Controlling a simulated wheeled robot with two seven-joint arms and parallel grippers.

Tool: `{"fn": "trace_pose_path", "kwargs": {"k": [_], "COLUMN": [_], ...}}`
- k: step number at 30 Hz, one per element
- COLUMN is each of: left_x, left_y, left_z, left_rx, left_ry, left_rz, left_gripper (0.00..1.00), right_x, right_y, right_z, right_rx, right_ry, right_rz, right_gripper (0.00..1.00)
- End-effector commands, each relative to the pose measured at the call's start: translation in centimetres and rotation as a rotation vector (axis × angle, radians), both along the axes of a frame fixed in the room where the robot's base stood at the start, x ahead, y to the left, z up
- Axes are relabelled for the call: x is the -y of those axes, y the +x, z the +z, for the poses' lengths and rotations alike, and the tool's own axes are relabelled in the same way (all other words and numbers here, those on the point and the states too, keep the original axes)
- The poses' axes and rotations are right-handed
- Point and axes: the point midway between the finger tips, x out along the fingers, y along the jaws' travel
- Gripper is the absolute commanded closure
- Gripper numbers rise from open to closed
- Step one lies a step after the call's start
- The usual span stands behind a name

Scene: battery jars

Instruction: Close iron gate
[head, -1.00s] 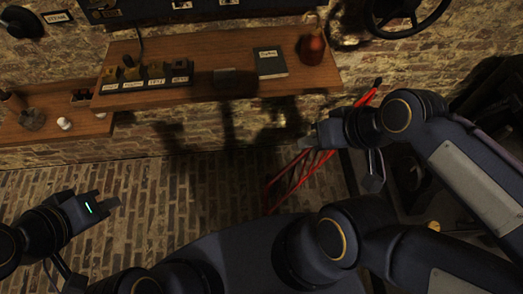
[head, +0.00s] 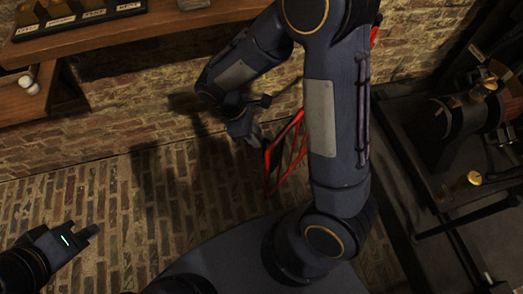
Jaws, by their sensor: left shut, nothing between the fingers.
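A red metal frame of thin bars (head: 285,152) stands partly behind my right arm; I cannot tell whether it is the iron gate, and no other gate is clear in view. My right gripper (head: 254,139) is just left of the red frame, pointing down toward the floor. Its fingers are small and dark, so neither their opening nor contact with the frame can be made out. My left gripper (head: 91,231) is shut and empty, low at the left over the brick floor, well away from the frame.
A wooden shelf (head: 150,22) with labelled dark blocks runs along the brick wall at upper left. A dark bench (head: 405,150) with a cylindrical device (head: 462,112) and a brass knob (head: 474,178) stands at right. The brick floor (head: 120,200) between is clear.

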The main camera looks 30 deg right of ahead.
Motion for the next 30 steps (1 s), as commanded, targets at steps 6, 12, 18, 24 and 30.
{"fn": "trace_pose_path", "kwargs": {"k": [6,12,18,24,30], "left_x": [0.0,0.0,0.0,0.0,0.0], "left_y": [0.0,0.0,0.0,0.0,0.0], "left_z": [-1.6,-2.6,-2.9,-2.8,-2.8], "left_rx": [0.000,0.000,0.000,0.000,0.000], "left_ry": [0.000,0.000,0.000,0.000,0.000], "left_rz": [0.000,0.000,0.000,0.000,0.000], "left_gripper": [1.00,1.00,1.00,1.00,1.00], "right_x": [1.2,2.0,2.4,2.4,2.4], "right_y": [-0.8,-1.4,-1.5,-1.5,-1.5], "right_z": [-3.4,-5.8,-6.5,-6.5,-6.5], "right_rx": [-0.005,-0.002,-0.001,0.000,0.000], "right_ry": [0.001,0.001,0.002,0.002,0.002], "right_rz": [-0.003,-0.004,-0.004,-0.005,-0.005], "right_gripper": [0.67,0.67,0.67,0.67,0.92]}}
